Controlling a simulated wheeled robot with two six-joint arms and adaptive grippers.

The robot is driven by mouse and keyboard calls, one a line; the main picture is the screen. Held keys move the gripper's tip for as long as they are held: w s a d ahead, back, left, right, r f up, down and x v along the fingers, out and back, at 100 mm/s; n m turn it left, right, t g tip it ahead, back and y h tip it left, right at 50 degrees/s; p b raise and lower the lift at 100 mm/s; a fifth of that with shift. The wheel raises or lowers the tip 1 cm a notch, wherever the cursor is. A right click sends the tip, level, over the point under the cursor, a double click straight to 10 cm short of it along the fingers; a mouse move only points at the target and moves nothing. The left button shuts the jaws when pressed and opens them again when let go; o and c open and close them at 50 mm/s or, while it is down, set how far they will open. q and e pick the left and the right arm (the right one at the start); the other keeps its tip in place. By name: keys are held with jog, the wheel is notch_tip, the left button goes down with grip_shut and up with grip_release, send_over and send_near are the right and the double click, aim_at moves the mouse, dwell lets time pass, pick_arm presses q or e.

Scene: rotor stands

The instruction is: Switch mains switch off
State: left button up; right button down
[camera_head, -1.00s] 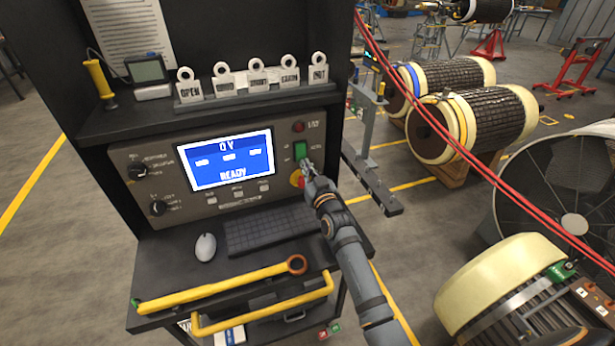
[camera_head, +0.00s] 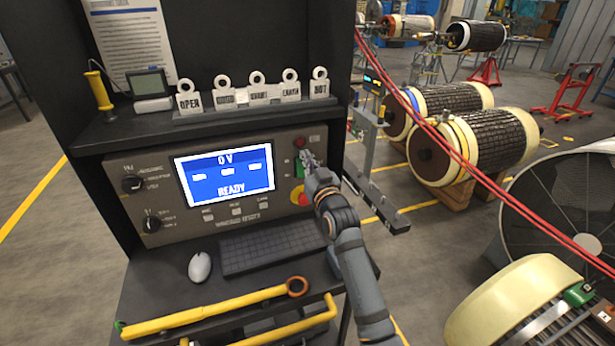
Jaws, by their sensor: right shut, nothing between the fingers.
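The control panel (camera_head: 165,160) of the dark cabinet has a lit blue screen (camera_head: 228,178) reading "0 V" and "READY". At its right side a green switch (camera_head: 299,168) shows, partly hidden by my right gripper. A red lamp or button (camera_head: 300,142) is above it, and a red knob on yellow (camera_head: 302,199) below it, partly covered by my arm. My right gripper (camera_head: 306,156) is shut and empty, at the upper right of the green switch. Whether it touches the switch I cannot tell. My left gripper is not in view.
A keyboard (camera_head: 270,249), a mouse (camera_head: 200,267) and a yellow tool with a ring end (camera_head: 215,309) lie on the shelf below the panel. A yellow handle (camera_head: 290,326) sticks out in front. Red cables (camera_head: 470,171) run down on the right.

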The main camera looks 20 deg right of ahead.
jog(key=shift+w+a+r, duration=0.1)
jog(key=shift+r, duration=0.8)
jog(key=shift+s, duration=0.25)
jog(key=s+f+g+p, duration=0.2)
jog(key=s, duration=0.5)
jog(key=s+f+g+p, duration=0.2)
jog(key=s+f+p, duration=0.1)
jog(key=s, duration=0.4)
jog(key=shift+s+a+p, duration=0.2)
jog(key=shift+p, duration=0.1)
jog(key=shift+w, duration=0.1)
